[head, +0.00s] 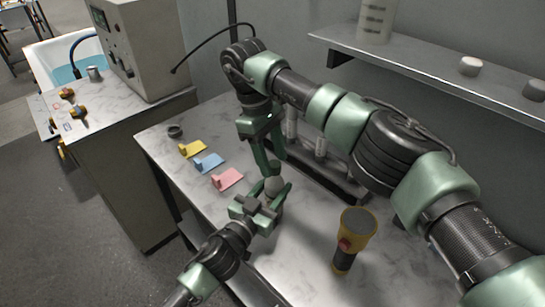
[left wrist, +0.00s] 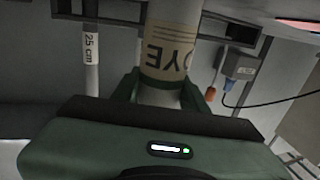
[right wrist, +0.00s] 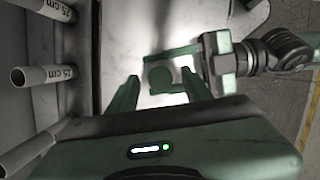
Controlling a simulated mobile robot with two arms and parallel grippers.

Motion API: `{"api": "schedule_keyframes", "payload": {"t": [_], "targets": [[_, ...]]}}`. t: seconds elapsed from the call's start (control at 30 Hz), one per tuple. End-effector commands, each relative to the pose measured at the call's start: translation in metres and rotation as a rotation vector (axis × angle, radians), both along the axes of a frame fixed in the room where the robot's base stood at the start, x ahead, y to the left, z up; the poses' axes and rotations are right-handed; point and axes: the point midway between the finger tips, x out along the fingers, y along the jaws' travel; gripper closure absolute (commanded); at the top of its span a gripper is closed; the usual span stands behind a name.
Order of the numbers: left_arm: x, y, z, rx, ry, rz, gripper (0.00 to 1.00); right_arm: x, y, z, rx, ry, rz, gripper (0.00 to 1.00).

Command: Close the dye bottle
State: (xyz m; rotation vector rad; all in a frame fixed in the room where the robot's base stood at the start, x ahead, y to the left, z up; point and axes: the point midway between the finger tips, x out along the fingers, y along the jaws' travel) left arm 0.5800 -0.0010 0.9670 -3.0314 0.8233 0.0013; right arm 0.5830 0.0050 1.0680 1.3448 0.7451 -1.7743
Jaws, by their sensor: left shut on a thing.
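The dye bottle (left wrist: 175,45) stands between my left fingers in the left wrist view, its DYE label upside down there. My left gripper (head: 266,202) is shut on it above the table. The pale bottle (head: 273,186) is partly hidden in the head view. My right gripper (head: 266,160) points down close above it. In the right wrist view my right gripper (right wrist: 160,95) has its fingers spread, with a round, dark greenish bottle top (right wrist: 160,77) between them. I cannot tell whether that top is a cap or whether the fingers touch it.
Yellow (head: 192,149), blue (head: 208,162) and pink (head: 227,179) pieces and a dark ring (head: 175,131) lie at the table's left. A yellow-black flashlight-like object (head: 354,238) stands at the right front. A rack of labelled tubes (right wrist: 45,75) is close by. A shelf (head: 430,66) runs behind.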

Motion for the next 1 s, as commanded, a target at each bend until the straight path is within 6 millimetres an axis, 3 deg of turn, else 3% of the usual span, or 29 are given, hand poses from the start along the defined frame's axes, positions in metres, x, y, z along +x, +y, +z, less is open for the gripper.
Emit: {"api": "schedule_keyframes", "payload": {"t": [0.33, 0.7, 1.0], "targets": [[0.0, 0.001, 0.0, -0.001, 0.001, 0.002, 1.0, 0.0, 0.0, 0.004, 0.0, -0.001, 0.001, 0.51], [0.001, 0.001, 0.0, 0.0, 0.0, 0.002, 1.0, 0.0, -0.001, 0.045, -0.001, 0.0, 0.0, 0.51], [0.001, 0.001, 0.0, 0.0, 0.0, 0.002, 1.0, 0.0, -0.001, 0.045, 0.0, 0.003, 0.009, 0.55]]}}
